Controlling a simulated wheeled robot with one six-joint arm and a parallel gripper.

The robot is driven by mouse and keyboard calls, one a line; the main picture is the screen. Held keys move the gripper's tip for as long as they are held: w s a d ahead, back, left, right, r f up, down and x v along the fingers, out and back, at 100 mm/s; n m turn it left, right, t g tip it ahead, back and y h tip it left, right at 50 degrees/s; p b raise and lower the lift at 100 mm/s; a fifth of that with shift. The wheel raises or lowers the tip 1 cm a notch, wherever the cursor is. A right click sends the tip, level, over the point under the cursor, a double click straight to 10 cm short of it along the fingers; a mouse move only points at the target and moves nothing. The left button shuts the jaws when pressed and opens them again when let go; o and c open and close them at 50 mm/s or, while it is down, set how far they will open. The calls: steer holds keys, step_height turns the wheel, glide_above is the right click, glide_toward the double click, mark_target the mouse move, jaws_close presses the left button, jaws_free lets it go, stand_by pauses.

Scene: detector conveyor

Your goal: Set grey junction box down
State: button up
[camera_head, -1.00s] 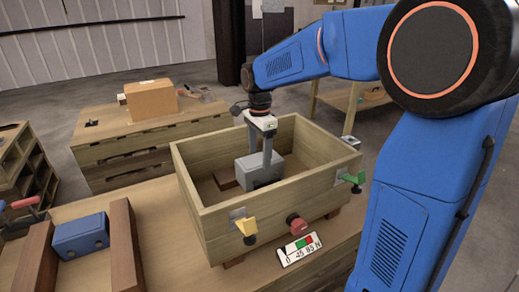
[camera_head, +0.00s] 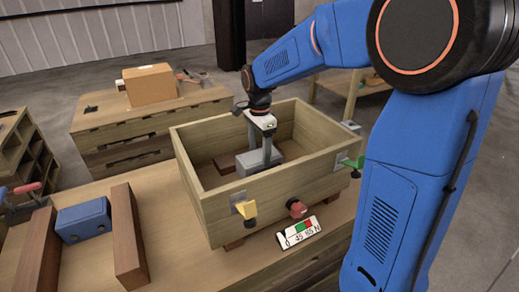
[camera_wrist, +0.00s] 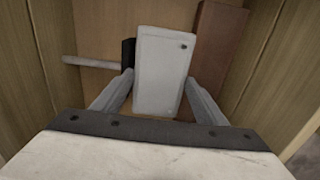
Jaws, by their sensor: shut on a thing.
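The grey junction box (camera_head: 258,163) is inside the large open wooden box (camera_head: 262,205), low between its walls. My gripper (camera_head: 261,158) reaches down into the wooden box and is shut on the grey junction box. In the wrist view the grey junction box (camera_wrist: 164,70) sits between the two fingers of my gripper (camera_wrist: 160,92). Its underside is hidden, so I cannot tell whether it touches the floor of the wooden box.
Inside the wooden box, a brown block (camera_wrist: 219,55) lies right of the junction box in the wrist view, with a dark piece (camera_wrist: 128,54) and a pale rod (camera_wrist: 88,61) at left. Yellow (camera_head: 246,211), red (camera_head: 297,208) and green (camera_head: 352,164) parts stick out of its front.

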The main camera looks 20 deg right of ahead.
steer(key=o, duration=2.1)
step_height(320, 180, up, 12)
steer(key=shift+r, duration=0.15)
